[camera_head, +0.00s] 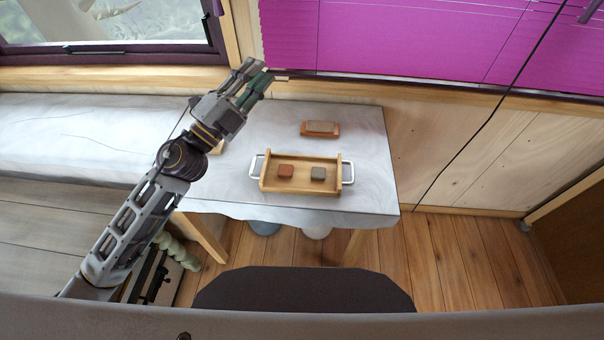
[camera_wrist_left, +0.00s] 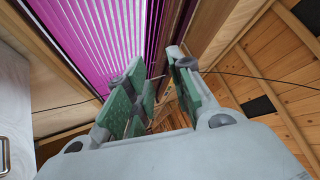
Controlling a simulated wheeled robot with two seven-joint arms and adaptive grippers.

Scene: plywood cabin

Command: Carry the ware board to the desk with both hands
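The ware board (camera_head: 300,191) is a shallow wooden tray with a pale metal handle at each end. It rests level on a whitish-grey table top (camera_head: 357,135). It holds a reddish-brown block and a grey-brown block. My left gripper (camera_head: 257,77) is raised behind and left of the board, pointing up and away, and touches nothing. In the left wrist view its green-padded fingers (camera_wrist_left: 160,85) are apart with nothing between them. My right gripper is out of view. I cannot tell whether this table is the desk.
A small brown block-like piece (camera_head: 320,128) sits behind the board. A wooden item is partly hidden by my left arm. A dark rounded seat-like shape (camera_head: 303,290) stands in front of the table. Magenta blinds (camera_head: 400,35) hang behind. Wooden floor (camera_head: 455,255) is clear at right.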

